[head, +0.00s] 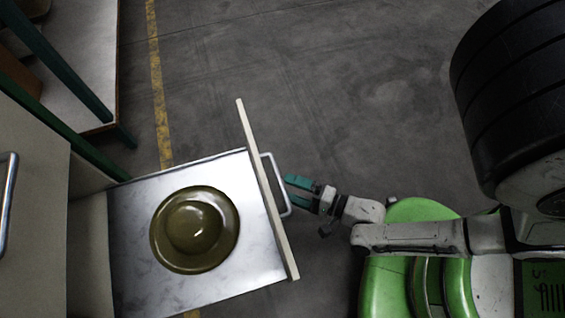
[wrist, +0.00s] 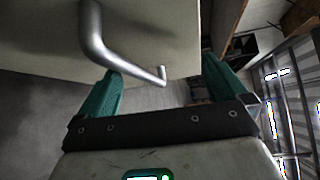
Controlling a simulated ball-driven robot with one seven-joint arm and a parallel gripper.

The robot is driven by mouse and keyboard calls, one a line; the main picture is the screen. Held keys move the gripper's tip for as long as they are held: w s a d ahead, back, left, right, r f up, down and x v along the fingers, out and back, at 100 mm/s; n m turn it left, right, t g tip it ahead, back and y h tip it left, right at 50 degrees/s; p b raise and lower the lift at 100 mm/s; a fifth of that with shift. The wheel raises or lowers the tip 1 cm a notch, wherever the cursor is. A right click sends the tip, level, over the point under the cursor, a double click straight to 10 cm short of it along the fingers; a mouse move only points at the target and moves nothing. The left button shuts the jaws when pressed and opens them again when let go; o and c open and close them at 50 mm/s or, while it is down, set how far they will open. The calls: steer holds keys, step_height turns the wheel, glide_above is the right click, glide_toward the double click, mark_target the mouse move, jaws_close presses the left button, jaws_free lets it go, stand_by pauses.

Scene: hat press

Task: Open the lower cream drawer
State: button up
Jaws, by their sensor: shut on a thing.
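The lower cream drawer (head: 262,180) stands pulled out of the cabinet in the head view, its cream front panel facing my gripper and its grey metal floor exposed. A silver bar handle (head: 287,212) is fixed to the panel's outer face. My gripper (head: 288,189), with teal fingers, is at this handle and shut on it. In the wrist view the bent handle (wrist: 95,40) runs between the teal fingers, close under the cream panel (wrist: 155,30). The exact contact is hard to see.
A shiny olive hat-shaped piece (head: 195,229) lies in the drawer. The cabinet (head: 35,170) with another silver handle (head: 8,200) is at left. A green-framed bench (head: 85,60) stands at upper left. The grey floor (head: 330,80) beyond the drawer is clear.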

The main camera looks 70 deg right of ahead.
steer(key=s+r+t, duration=0.1)
steer(key=s+r, duration=0.1)
steer(key=r, duration=0.1)
steer(key=s+r+t+p, duration=0.1)
steer(key=s+r, duration=0.1)
steer(key=r, duration=0.1)
steer(key=s+r+h, duration=0.1)
steer(key=s+r, duration=0.1)
steer(key=r, duration=0.1)
steer(key=shift+a+m+t, duration=0.3)
steer(key=shift+a+t, duration=0.1)
steer(key=c, duration=0.6)
steer(key=shift+s, duration=0.45)
